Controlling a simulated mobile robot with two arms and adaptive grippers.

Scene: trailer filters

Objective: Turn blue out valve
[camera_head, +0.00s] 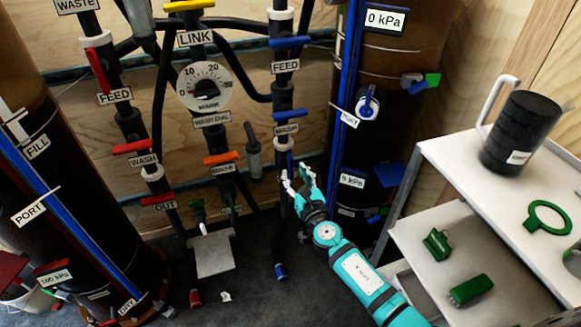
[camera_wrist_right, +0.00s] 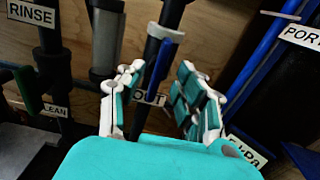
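The blue OUT valve handle (camera_head: 290,162) stands about upright on the dark pipe under the blue FEED and lower blue valves in the head view. In the right wrist view the blue handle (camera_wrist_right: 161,65) shows between my fingers, with the OUT label (camera_wrist_right: 150,97) below it. My right gripper (camera_head: 298,177) is open at the pipe, just below the handle in the head view. In the wrist view its two fingers (camera_wrist_right: 158,90) stand apart on either side of the handle. I cannot tell whether either finger touches it. My left gripper is not in view.
Red and orange valves (camera_head: 220,158) with labels are on the pipes to the left. A dark tank with blue tubes (camera_head: 347,75) stands close on the right. A white shelf cart (camera_head: 455,165) holds a black jug (camera_head: 520,133) and green parts at the right.

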